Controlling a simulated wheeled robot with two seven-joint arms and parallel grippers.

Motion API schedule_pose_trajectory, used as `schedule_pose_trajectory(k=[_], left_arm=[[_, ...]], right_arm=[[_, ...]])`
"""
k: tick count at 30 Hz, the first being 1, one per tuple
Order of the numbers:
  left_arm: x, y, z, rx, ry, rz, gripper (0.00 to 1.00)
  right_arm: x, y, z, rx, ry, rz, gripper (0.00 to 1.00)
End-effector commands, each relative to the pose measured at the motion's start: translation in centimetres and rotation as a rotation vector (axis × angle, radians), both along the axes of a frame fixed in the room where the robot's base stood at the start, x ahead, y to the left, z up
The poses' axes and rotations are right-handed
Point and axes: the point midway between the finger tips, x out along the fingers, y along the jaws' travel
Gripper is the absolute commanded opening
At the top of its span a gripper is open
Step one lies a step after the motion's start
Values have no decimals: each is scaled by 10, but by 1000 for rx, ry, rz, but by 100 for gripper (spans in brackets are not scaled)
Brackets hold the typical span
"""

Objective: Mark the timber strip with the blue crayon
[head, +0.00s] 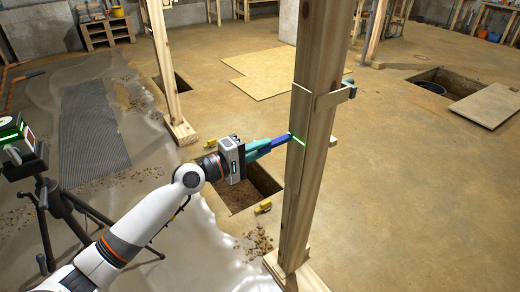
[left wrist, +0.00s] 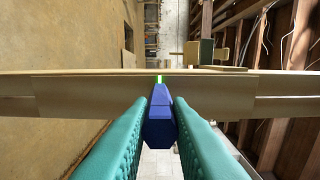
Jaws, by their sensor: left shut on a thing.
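My left gripper (head: 263,146) is shut on the blue crayon (head: 279,141), which points at the upright timber post. The timber strip (head: 298,115) lies along the post's left face, with a short bright green line across it near the crayon tip. In the left wrist view the crayon (left wrist: 158,122) sits between the teal fingers, and the strip (left wrist: 90,93) runs crosswise ahead of it. The tip appears at or very near the strip beside the green line; I cannot tell whether they touch. My right gripper is not in view.
A green-lit laser device (head: 14,135) stands on a tripod at the left. A clamp (head: 348,90) sits at the post (head: 318,60). Open pits (head: 240,193) lie in the floor behind. A plywood sheet (head: 262,72) lies flat farther back.

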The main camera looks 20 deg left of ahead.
Motion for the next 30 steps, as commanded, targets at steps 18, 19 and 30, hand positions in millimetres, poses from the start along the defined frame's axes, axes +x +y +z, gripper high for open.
schedule_pose_trajectory(k=[18, 19, 30], left_arm=[[-32, 26, -1, 1, -1, 2, 0], [-34, 27, -1, -1, -1, 2, 0], [-47, 37, 0, -1, -2, 1, 0]], right_arm=[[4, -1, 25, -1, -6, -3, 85], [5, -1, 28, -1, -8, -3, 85], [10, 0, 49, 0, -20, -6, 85]])
